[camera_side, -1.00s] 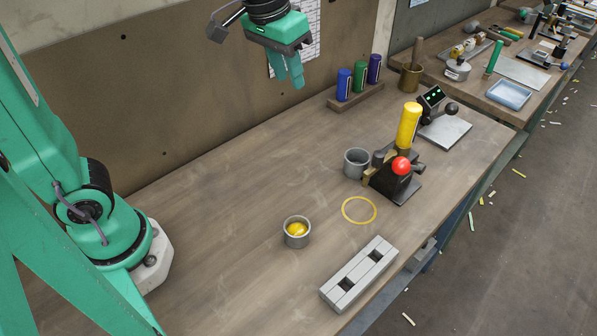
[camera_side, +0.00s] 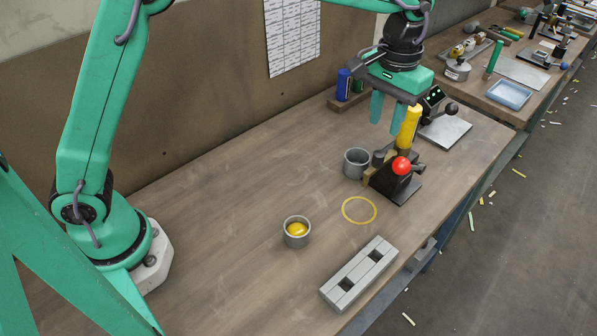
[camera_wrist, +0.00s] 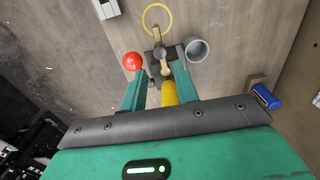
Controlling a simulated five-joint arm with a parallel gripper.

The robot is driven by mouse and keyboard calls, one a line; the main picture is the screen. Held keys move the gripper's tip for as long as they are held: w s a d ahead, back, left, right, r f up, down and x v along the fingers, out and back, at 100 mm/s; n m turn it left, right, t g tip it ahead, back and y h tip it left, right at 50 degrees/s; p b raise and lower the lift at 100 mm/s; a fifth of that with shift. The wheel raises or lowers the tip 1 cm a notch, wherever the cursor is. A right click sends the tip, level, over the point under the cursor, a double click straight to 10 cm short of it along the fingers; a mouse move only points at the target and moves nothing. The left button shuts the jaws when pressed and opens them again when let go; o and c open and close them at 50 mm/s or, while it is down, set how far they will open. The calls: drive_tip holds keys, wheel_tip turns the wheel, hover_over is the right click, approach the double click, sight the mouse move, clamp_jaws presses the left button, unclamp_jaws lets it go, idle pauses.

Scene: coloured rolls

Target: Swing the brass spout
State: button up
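A dark-based device (camera_side: 398,188) stands on the bench with a yellow cylinder (camera_side: 408,128) and a red ball knob (camera_side: 401,166). A small brass-coloured part (camera_side: 367,174), which looks like the spout, shows low on its left side. My gripper (camera_side: 387,118) is above and just behind the device, pointing down, its fingers apart with nothing held. In the wrist view, the yellow cylinder (camera_wrist: 170,93) appears between the open fingers (camera_wrist: 160,80), and the red knob (camera_wrist: 135,61) is left of them. I cannot tell whether a finger touches the cylinder, whose top is partly hidden.
A grey cup (camera_side: 356,163) stands left of the device. A yellow ring (camera_side: 359,210) lies in front, and a smaller cup (camera_side: 297,232) holds something yellow. A grey slotted block (camera_side: 360,275) is near the front edge.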

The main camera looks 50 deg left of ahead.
sight(379, 154)
drive_tip(key=shift+f, duration=0.1)
drive_tip(key=shift+f, duration=3.85)
clamp_jaws()
